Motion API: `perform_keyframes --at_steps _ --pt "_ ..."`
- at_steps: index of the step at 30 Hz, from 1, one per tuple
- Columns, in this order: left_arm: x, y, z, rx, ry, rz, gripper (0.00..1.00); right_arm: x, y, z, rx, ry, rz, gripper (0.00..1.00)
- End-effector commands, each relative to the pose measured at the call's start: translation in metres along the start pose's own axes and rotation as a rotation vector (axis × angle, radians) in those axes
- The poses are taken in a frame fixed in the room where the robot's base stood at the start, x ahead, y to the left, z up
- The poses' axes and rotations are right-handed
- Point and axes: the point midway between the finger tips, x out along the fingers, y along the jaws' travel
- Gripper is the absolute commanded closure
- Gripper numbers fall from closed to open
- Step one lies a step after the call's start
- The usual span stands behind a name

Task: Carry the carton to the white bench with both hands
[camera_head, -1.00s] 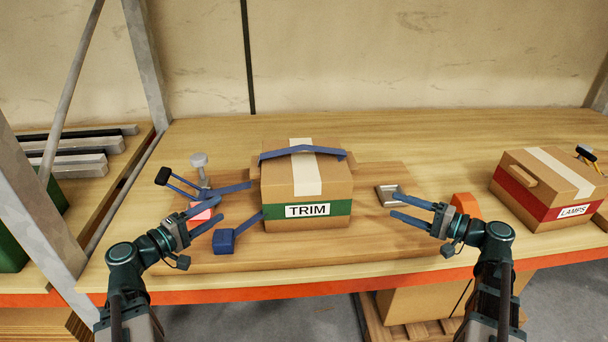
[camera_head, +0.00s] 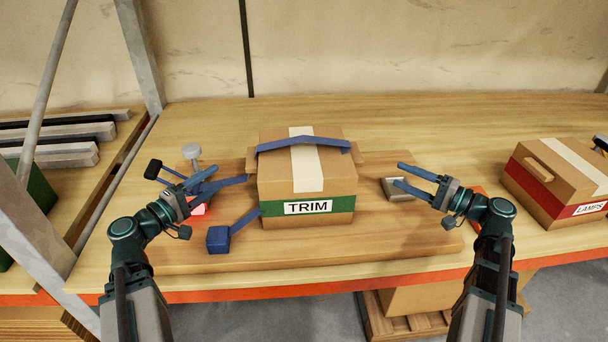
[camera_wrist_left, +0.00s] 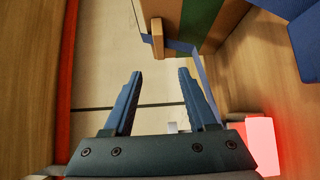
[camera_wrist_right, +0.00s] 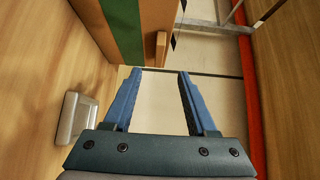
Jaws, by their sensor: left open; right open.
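The carton (camera_head: 307,183) labelled TRIM is a brown box with a green band and white tape. It stands upright on a wooden board on the workbench, with a blue strap (camera_head: 320,142) across its top. My left gripper (camera_head: 213,177) is open and empty, left of the carton and apart from it. The left wrist view shows a side handle (camera_wrist_left: 157,38) beyond its fingertips. My right gripper (camera_head: 400,174) is open and empty, right of the carton with a gap between. The right wrist view shows the other handle (camera_wrist_right: 161,48) just beyond its fingertips. I cannot see a white bench.
A blue block (camera_head: 218,240), a glowing red block (camera_head: 197,208) and a grey knob (camera_head: 191,152) are near my left gripper. A metal block (camera_head: 403,190) lies by my right gripper. A LAMPS carton (camera_head: 560,180) stands at right. A metal post (camera_head: 139,55) rises at left. The bench behind the carton is clear.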

Motion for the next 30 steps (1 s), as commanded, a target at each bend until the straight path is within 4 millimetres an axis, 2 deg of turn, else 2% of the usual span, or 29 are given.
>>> perform_keyframes --at_steps 12,18,24,30 --pt "0.078 0.0 -0.001 0.0 -0.004 0.0 0.43 0.077 0.0 0.001 0.0 -0.005 0.0 0.43" --pt "0.107 0.0 -0.001 0.0 -0.002 0.0 0.43 0.107 0.0 0.0 0.0 -0.004 0.0 0.43" --pt "0.124 0.0 0.0 0.0 0.0 0.0 0.43 0.124 0.0 0.0 0.0 -0.002 0.0 0.43" --pt "0.129 0.0 0.0 0.0 0.001 0.0 0.43 0.129 0.0 0.0 0.0 0.0 0.0 0.43"
